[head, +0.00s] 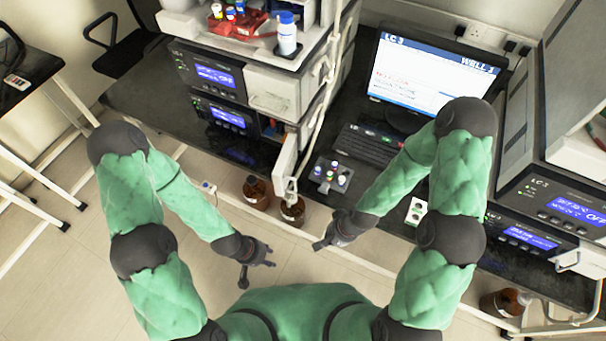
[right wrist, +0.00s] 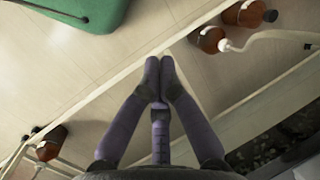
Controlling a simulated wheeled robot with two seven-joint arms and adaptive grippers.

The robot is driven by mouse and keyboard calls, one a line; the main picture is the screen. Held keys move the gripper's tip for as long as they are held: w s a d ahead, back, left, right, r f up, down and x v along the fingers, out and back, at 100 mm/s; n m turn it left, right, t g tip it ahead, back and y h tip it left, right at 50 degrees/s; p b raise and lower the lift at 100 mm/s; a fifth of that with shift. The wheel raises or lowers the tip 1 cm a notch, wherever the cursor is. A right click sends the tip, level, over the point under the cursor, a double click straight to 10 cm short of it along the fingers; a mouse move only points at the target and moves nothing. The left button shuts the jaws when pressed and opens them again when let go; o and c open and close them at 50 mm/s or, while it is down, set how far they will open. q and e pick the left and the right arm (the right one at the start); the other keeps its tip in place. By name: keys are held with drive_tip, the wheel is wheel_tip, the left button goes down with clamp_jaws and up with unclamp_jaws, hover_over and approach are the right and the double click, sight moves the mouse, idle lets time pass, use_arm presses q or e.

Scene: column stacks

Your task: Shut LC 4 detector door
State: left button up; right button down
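An instrument stack (head: 215,75) with lit blue displays stands left of the monitor; its label is too small to read. A white panel (head: 285,168) juts out from its lower right side, seen nearly edge-on, like a door standing open. I cannot tell for sure that it is the LC 4 detector door. My left gripper (head: 257,275) is open and empty, below and left of the panel, apart from it. My right gripper (head: 318,246) is empty, below and right of the panel; in the right wrist view its fingertips (right wrist: 158,70) meet.
A stack labelled LC-3 (head: 575,195) stands at the right. The monitor (head: 433,75), keyboard (head: 367,150) and a vial tray (head: 331,176) are on the dark bench. Brown bottles (head: 257,190) stand below the bench edge near the panel. Tubing hangs beside the left stack.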

drive_tip(key=w+r+m+p, duration=0.3)
drive_tip(key=r+m, duration=0.2)
drive_tip(key=r, duration=0.4)
drive_tip(key=w+d+r+m+p, duration=0.1)
drive_tip(key=w+r+m+p, duration=0.25)
drive_tip(key=r, duration=0.55)
drive_tip(key=w+r+m+p, duration=0.2)
drive_tip(key=w+r+m, duration=0.3)
drive_tip(key=r, duration=0.5)
use_arm(q)
wheel_tip(320, 180, up, 7)
drive_tip(key=b, duration=0.2)
drive_tip(key=shift+b, duration=0.3)
use_arm(e)
drive_tip(key=a+f, duration=0.7)
drive_tip(key=f, duration=0.2)
drive_tip(key=shift+f+m, duration=0.3)
drive_tip(key=shift+m, duration=0.05)
drive_tip(key=shift+a, duration=0.1)
